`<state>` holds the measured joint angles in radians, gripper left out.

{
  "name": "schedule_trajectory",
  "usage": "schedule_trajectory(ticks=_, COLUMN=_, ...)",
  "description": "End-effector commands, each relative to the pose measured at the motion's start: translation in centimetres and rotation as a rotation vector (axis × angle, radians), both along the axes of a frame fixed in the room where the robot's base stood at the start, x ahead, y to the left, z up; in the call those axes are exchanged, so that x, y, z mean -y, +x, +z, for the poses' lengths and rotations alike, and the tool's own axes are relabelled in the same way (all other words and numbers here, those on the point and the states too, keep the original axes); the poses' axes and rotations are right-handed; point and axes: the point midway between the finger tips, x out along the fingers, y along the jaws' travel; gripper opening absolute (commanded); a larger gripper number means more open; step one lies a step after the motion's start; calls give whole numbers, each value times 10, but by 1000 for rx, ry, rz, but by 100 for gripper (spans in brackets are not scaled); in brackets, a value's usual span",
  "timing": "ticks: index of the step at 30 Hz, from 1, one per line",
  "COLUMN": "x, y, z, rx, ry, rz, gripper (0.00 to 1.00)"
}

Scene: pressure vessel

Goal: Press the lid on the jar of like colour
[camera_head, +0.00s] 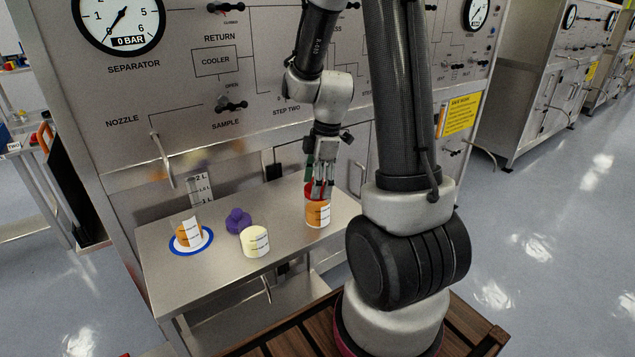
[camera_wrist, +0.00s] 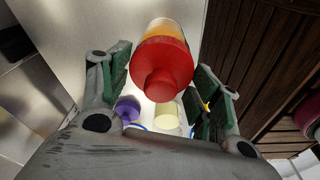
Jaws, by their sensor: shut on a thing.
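My gripper (camera_head: 321,186) points down at the right part of the steel table and is shut on a red lid (camera_head: 313,189). The lid has a round knob and lies between the fingers in the wrist view (camera_wrist: 161,68). Directly below it stands an upright jar (camera_head: 317,214) with orange contents and a white label. The lid looks lined up with the jar's top; I cannot tell if it is fully seated. A purple lid (camera_head: 238,220) lies mid-table behind a cream jar (camera_head: 255,242).
The left jar stands on a blue-rimmed disc (camera_head: 206,244). The steel table (camera_head: 215,277) backs onto a grey panel (camera_head: 110,130) with gauges and valves. A nozzle pipe (camera_head: 162,160) hangs over the table's back left. The table between the cream jar and the right jar is clear.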

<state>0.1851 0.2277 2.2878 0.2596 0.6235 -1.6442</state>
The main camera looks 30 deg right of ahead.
Motion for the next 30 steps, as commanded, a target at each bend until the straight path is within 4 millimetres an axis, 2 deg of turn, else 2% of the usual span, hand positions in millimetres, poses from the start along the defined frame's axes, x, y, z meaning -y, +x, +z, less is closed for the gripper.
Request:
schedule_trajectory(ticks=5, x=0, y=0, z=0, rx=0, ry=0, rz=0, gripper=50)
schedule_trajectory(ticks=6, x=0, y=0, z=0, rx=0, ry=0, rz=0, gripper=67)
schedule_trajectory(ticks=9, x=0, y=0, z=0, rx=0, ry=0, rz=0, gripper=85)
schedule_trajectory(ticks=10, x=0, y=0, z=0, rx=0, ry=0, rz=0, gripper=88)
schedule_trajectory(ticks=17, x=0, y=0, z=0, rx=0, ry=0, rz=0, gripper=88)
schedule_trajectory(ticks=18, x=0, y=0, z=0, rx=0, ry=0, rz=0, gripper=90)
schedule_trajectory(ticks=20, x=0, y=0, z=0, rx=0, ry=0, rz=0, gripper=100)
schedule_trajectory(ticks=30, x=0, y=0, z=0, rx=0, ry=0, rz=0, gripper=100)
